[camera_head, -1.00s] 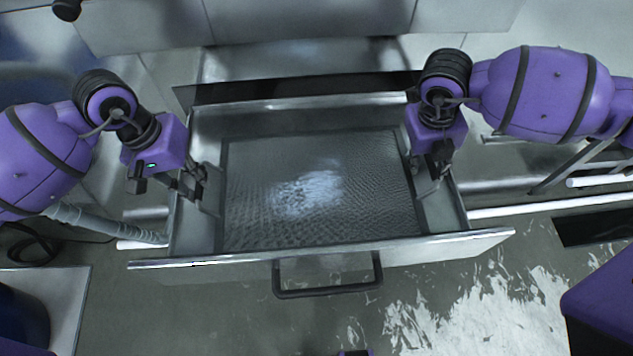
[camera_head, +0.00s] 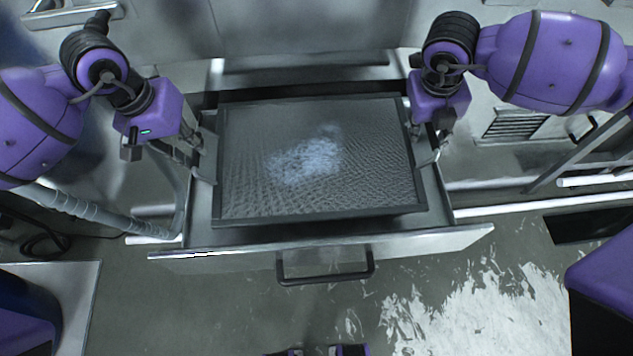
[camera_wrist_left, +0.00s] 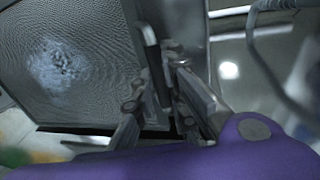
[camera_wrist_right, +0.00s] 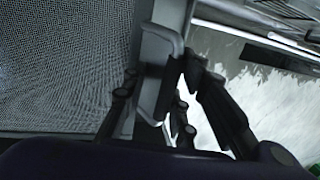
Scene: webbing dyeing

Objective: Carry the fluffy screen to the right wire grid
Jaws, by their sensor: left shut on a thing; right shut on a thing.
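The fluffy screen (camera_head: 370,165) is a dark-framed mesh with a pale, fluffy patch near its middle. In the head view it is level above the open metal drawer. My left gripper (camera_head: 203,165) is shut on its left side, and my right gripper (camera_head: 432,150) is shut on its right side. The screen's mesh also shows at the left in the left wrist view (camera_wrist_left: 95,70) and in the right wrist view (camera_wrist_right: 60,65). The right wire grid cannot be made out in these frames.
The open drawer (camera_head: 420,243) has a dark front handle (camera_head: 325,276). Metal rails (camera_head: 540,204) run to the right. A slatted vent (camera_head: 512,124) stands at the back right. The floor in front has white stains (camera_head: 470,315).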

